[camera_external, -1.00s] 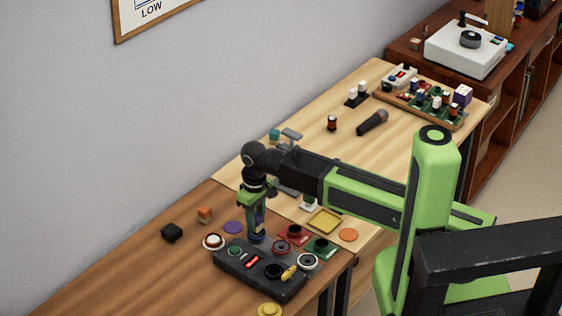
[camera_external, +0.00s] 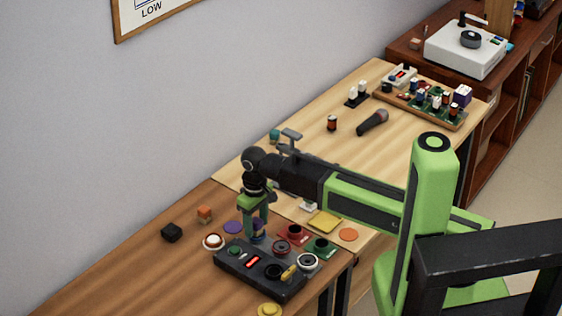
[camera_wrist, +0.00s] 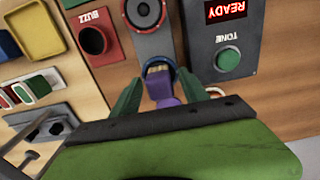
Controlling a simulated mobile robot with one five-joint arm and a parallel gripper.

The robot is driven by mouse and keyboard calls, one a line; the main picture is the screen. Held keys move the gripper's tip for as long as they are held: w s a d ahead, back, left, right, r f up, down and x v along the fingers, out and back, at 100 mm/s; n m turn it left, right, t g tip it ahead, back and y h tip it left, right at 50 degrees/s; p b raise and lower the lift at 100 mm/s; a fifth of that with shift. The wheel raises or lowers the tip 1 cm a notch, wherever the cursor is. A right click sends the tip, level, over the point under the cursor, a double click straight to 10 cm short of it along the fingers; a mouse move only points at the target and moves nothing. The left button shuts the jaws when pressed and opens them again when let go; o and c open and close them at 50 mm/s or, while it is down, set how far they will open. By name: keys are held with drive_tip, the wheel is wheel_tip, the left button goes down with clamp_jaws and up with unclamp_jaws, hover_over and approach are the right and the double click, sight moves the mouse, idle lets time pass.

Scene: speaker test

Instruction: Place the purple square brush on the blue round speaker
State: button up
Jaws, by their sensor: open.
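The purple square brush (camera_wrist: 167,97) stands between my fingers in the wrist view, with its pale end towards the blue round speaker (camera_wrist: 147,68). In the external view the brush (camera_external: 259,226) is just above the speaker (camera_external: 258,239), partly hidden by a finger. Its pale end appears to be at the speaker's opening; I cannot tell whether it rests there. My gripper (camera_wrist: 159,75) is open around the brush, one green finger on each side. In the external view my gripper (camera_external: 256,229) points down at the speaker.
A dark control box (camera_external: 262,268) with a red display and a green button lies close to the speaker. A yellow tray (camera_external: 325,222) lies behind.

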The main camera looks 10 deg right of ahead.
sight(256, 220)
wheel_tip(256, 220, up, 12)
drive_tip(key=p, duration=1.2)
drive_tip(key=shift+r, duration=0.15)
drive_tip(key=w+d+m, duration=0.2)
drive_tip(key=w+d, duration=0.4)
drive_tip(key=d, duration=0.5)
drive_tip(key=w+d+m, duration=0.2)
drive_tip(key=w+d, duration=0.5)
drive_tip(key=d, duration=0.4)
drive_tip(key=w+d+m, duration=0.1)
drive_tip(key=d+m, duration=0.4)
drive_tip(key=d, duration=2.2)
drive_tip(key=shift+w, duration=0.3)
